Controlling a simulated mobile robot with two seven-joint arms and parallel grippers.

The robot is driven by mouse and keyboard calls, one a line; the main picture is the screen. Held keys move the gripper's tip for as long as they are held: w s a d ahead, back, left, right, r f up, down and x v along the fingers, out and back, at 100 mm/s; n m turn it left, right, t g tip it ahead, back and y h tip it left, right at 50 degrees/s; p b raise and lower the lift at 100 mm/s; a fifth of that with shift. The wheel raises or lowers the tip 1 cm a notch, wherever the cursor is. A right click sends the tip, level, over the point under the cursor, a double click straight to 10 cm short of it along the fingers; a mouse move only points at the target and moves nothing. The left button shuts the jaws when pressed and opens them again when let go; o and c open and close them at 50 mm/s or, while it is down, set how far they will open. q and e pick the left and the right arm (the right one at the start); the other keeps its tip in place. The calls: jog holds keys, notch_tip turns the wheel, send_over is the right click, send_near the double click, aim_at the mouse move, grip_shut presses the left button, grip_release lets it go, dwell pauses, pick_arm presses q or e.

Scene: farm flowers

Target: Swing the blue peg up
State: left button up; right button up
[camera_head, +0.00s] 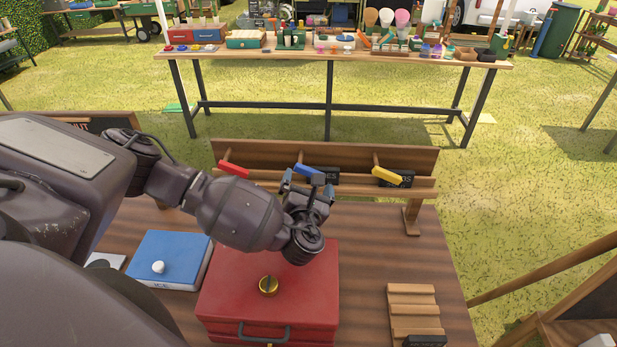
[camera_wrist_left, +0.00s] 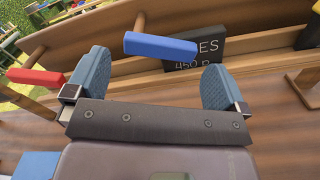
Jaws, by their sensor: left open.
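The blue peg (camera_head: 308,173) is on the wooden rack (camera_head: 260,153) at the back of the table, between the red peg (camera_head: 234,169) and the yellow peg (camera_head: 387,176). My left gripper (camera_head: 308,188) is open in front of the blue peg. In the left wrist view the blue peg (camera_wrist_left: 160,46) lies nearly level, tipping slightly down to the right, beyond and between the two open fingertips (camera_wrist_left: 150,75). I see no contact between fingers and peg. The red peg (camera_wrist_left: 38,79) is left of the left finger. My right gripper is not in view.
Small black signs (camera_wrist_left: 194,50) stand on the rack ledge behind the pegs.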

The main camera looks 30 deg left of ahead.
pick_arm(q)
jog(key=shift+x, duration=1.1)
jog(key=shift+c, duration=0.3)
jog(key=c, duration=0.7)
